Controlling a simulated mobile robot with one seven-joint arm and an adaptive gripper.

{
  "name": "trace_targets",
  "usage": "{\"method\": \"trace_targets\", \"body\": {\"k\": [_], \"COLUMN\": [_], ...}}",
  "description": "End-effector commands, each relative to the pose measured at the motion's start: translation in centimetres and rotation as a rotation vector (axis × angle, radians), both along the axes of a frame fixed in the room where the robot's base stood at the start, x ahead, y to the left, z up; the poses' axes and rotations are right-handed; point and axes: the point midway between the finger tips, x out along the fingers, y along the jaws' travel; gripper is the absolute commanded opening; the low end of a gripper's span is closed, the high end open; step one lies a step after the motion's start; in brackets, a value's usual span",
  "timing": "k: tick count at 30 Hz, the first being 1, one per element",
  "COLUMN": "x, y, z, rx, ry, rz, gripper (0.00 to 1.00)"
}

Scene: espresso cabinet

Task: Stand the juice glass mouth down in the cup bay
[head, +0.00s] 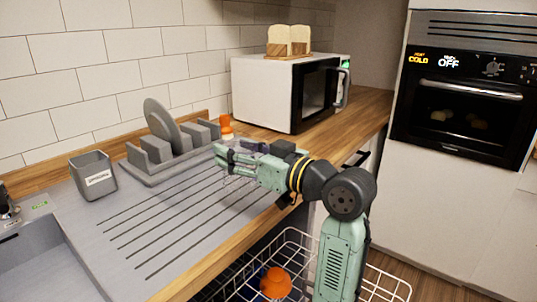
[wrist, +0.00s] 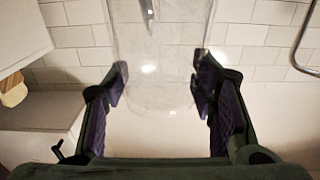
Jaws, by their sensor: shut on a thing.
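My gripper (head: 232,160) is over the grooved drainboard, in front of the grey dish rack. In the wrist view my gripper (wrist: 160,95) has its two dark purple-padded fingers on either side of the clear juice glass (wrist: 160,45). The glass is see-through and runs from between the fingers to the top edge of the picture. In the head view only faint outlines of it show by the fingers. I cannot tell which end is its mouth. No part in view is clearly marked as the cup bay.
A grey dish rack (head: 158,170) holds a grey plate (head: 160,121). A grey caddy (head: 94,176) stands left of it, beside the sink (head: 45,260). The drainboard (head: 150,235) is clear in front. A wire basket (head: 245,293) with an orange object (head: 275,282) lies below the counter edge. A microwave (head: 275,95) stands behind.

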Motion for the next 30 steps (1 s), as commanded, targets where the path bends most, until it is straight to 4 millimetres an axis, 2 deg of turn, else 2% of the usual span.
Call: {"method": "trace_targets", "body": {"k": [1, 3, 7, 14, 30], "x": [0.5, 1.0, 1.6, 1.6, 1.6], "y": [1.4, 2.7, 4.0, 4.2, 4.1], "z": [0.7, 0.8, 0.6, -0.7, -6.5], "rx": [-0.001, -0.005, -0.009, -0.008, -0.008], "ry": [0.000, -0.004, -0.008, -0.009, -0.009], "rz": [0.004, 0.002, -0.001, -0.002, -0.001], "gripper": [0.16, 0.16, 0.16, 0.16, 0.16]}}
